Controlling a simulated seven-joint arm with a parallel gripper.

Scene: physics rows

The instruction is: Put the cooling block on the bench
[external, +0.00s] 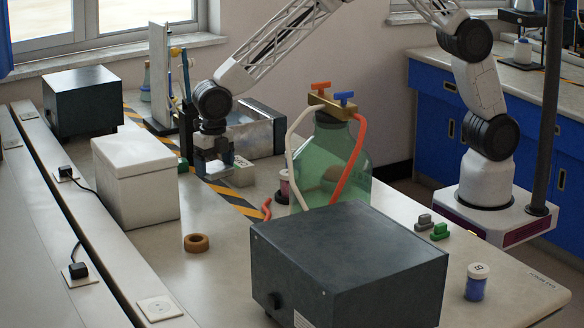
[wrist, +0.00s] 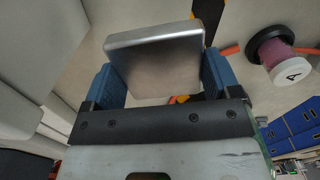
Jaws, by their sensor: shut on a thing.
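The cooling block (wrist: 155,62) is a flat silvery metal block with rounded edges. In the wrist view my gripper (wrist: 158,78) has its two blue fingers shut on its opposite sides. In the external view my gripper (external: 215,152) points down over the far part of the bench (external: 215,275), in front of a metal bath. The block (external: 216,168) shows there only small and partly covered by the fingers. Whether its underside touches the bench cannot be told.
The metal bath (external: 262,132) stands close behind my gripper. A white box (external: 136,180) stands to its left, and a green glass bottle (external: 328,160) with hoses to its right. A dark box (external: 347,265) fills the front. Bench around the brown ring (external: 196,243) is clear.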

